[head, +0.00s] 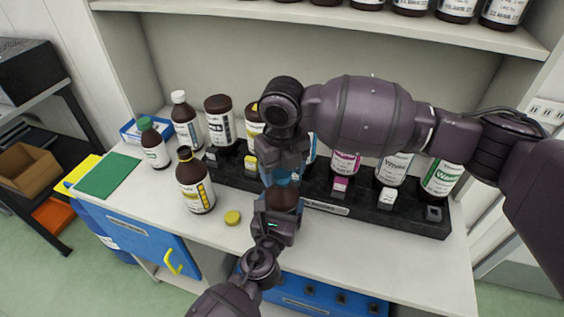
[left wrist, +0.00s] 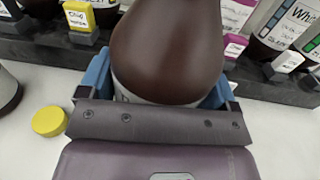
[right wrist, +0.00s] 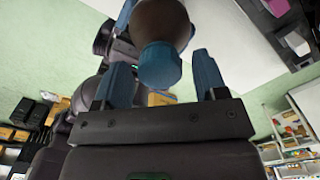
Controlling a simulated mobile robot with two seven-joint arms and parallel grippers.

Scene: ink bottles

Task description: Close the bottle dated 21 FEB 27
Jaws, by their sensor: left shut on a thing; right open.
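My left gripper (head: 279,203) is shut on a brown bottle (head: 284,196) and holds it over the front of the bench. The bottle's large brown body fills the left wrist view (left wrist: 168,50). A blue cap (right wrist: 160,65) sits at the bottle's neck; I cannot tell whether it is fully seated. My right gripper (right wrist: 165,80) is open, with its blue fingers on either side of the cap and apart from it. In the head view the right gripper (head: 281,172) comes down from above over the bottle. The bottle's date is not readable.
A brown bottle with a yellow label (head: 195,185) stands left, near a loose yellow cap (head: 232,217). A black rack (head: 400,215) holds several bottles behind. A green-capped bottle (head: 154,145) and a white-capped bottle (head: 185,122) stand further left. The bench front right is clear.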

